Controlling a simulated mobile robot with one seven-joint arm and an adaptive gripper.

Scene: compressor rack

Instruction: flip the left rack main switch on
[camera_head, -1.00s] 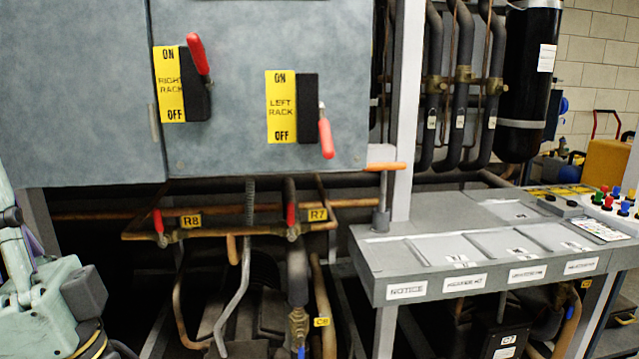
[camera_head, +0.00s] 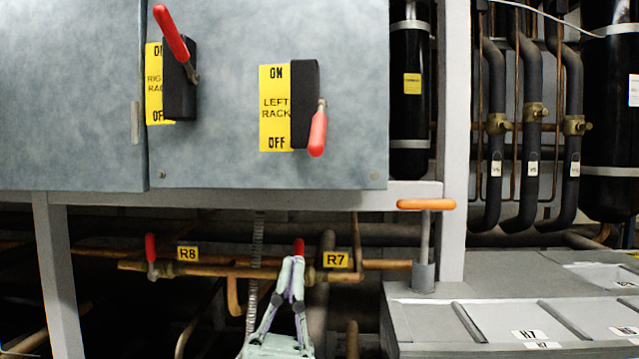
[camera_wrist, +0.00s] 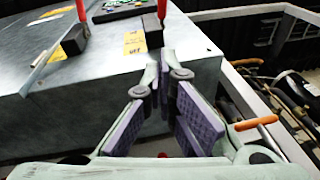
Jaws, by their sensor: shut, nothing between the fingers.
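The left rack main switch (camera_head: 305,105) is a black block on the grey cabinet, beside a yellow ON/OFF label (camera_head: 274,108). Its red handle (camera_head: 318,133) hangs down at the OFF end. The right rack switch (camera_head: 180,80) is to its left, with its red handle (camera_head: 171,33) tilted up. My gripper (camera_head: 293,260) is below the cabinet's lower edge, under the left rack switch, pointing up. It is shut, empty and apart from the switch. In the wrist view my gripper (camera_wrist: 165,65) shows its purple pads, with a black switch block (camera_wrist: 152,31) and red handle beyond.
Pipes with red-handled valves tagged R8 (camera_head: 188,253) and R7 (camera_head: 336,260) run under the cabinet, close to my gripper. An orange-handled lever (camera_head: 426,204) stands to the right, by the grey panel desk (camera_head: 440,315). The space before the cabinet front is clear.

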